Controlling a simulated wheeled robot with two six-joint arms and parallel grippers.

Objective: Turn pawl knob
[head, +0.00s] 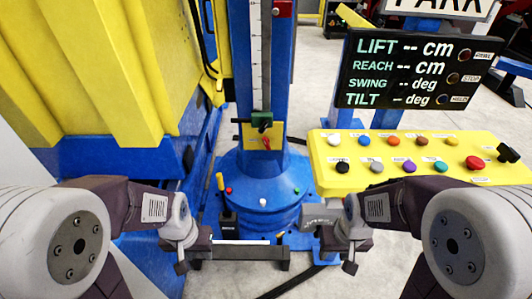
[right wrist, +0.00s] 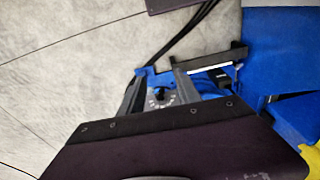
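I cannot tell for certain which control is the pawl knob. A small black knob (right wrist: 160,93) with white marks around it shows in the right wrist view, on a blue part between my right fingers. My right gripper (right wrist: 158,76) is open, its two grey fingers apart, and no contact with the knob is visible. In the head view my right gripper (head: 349,266) points down to the right of the blue round base (head: 262,190). My left gripper (head: 182,266) hangs to the left of that base, and its opening does not show. A red knob (head: 266,143) and a green knob (head: 262,120) are on the column.
A yellow button panel (head: 420,150) stands at the right, with a black display (head: 415,72) behind it reading dashes. A dark bar (head: 240,254) lies low in front of the base. A large yellow and blue structure (head: 110,70) fills the left. Grey floor is open at the right.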

